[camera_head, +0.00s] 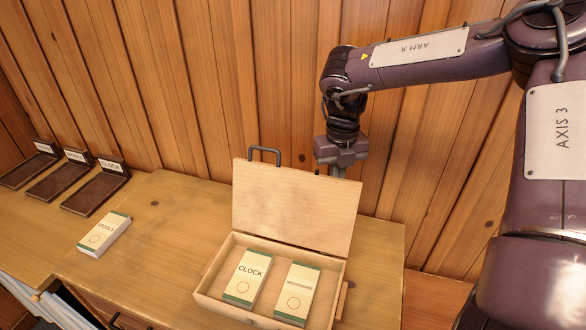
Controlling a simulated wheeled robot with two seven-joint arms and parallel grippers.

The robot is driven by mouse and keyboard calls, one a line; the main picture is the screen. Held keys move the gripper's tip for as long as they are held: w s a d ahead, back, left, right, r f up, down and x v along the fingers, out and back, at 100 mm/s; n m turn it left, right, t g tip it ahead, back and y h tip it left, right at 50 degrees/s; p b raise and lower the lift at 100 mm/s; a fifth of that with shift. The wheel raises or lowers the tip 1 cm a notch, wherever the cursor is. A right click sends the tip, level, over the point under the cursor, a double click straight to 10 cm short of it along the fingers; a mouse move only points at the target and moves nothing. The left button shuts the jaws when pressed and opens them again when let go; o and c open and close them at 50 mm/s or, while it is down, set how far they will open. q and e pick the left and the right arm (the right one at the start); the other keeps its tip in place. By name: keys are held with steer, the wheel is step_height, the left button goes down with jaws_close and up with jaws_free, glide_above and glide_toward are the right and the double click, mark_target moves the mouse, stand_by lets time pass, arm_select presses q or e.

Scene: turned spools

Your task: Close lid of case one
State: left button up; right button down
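The wooden case (203,297) stands on the table with its lid (296,208) open and tilted upright at the back. A grey handle (264,150) sits on the lid's top edge. Inside the case lie a box labelled CLOCK (249,277) and a second box (297,292) whose label is too small to read. My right gripper (338,172) points down behind the lid's upper right edge. Its fingertips are mostly hidden by the lid, so I cannot tell whether it is open or whether it touches the lid. My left gripper is not in view.
A box (104,233) lies on the table left of the case. Several dark labelled trays (97,191) stand at the far left. A wood plank wall (215,80) rises close behind the table. The tabletop (165,220) between the loose box and the case is clear.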

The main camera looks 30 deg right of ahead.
steer(key=shift+f+b, duration=0.3)
steer(key=shift+f, duration=0.2)
steer(key=shift+a, duration=0.15)
steer(key=s+a+b, duration=0.1)
steer(key=s+a, duration=0.5)
steer(key=a, duration=0.1)
steer(key=shift+a, duration=0.3)
stand_by(1.6)
steer(key=shift+s+r, duration=0.1)
stand_by(0.6)
step_height(320, 180, up, 8)
steer(key=p, duration=0.5)
steer(key=shift+p, duration=0.3)
stand_by(0.5)
